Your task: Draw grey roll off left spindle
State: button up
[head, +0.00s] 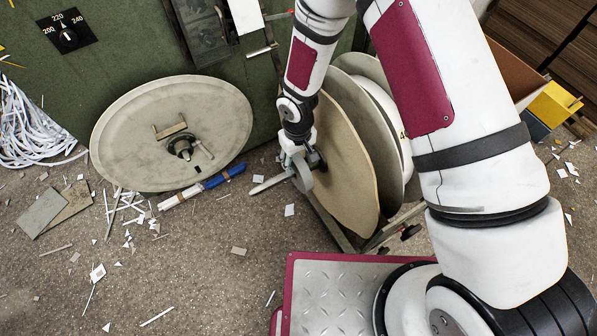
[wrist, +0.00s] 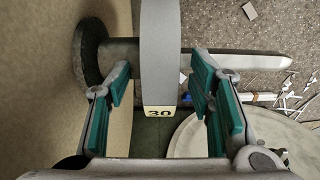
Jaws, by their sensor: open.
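The grey roll (head: 303,176) sits on a spindle (head: 268,184) that sticks out to the left from the tan disc (head: 340,165) in the head view. In the wrist view the grey roll (wrist: 159,28) is a narrow grey band with a label reading 30. The spindle bar (wrist: 245,67) runs crosswise, with its free end at the right and a dark round flange (wrist: 88,55) at the left. My gripper (wrist: 163,82) is open, its teal-padded fingers on either side of the roll, with gaps showing on both sides. In the head view my gripper (head: 292,150) partly hides the roll.
A large round plate (head: 120,135) leans against the green cabinet (head: 130,55) at left. A blue-and-white stick (head: 205,187) lies near it. Paper scraps litter the floor, and white strips (head: 30,130) heap at far left. A yellow box (head: 553,103) stands at right.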

grip_shut()
jog(key=shift+a+r, duration=0.1)
jog(key=s+a+b, duration=0.4)
jog(key=s+a, duration=0.6)
jog(key=a, duration=0.6)
jog(key=shift+s+b, duration=0.35)
jog(key=shift+s, duration=0.05)
dwell(1.4)
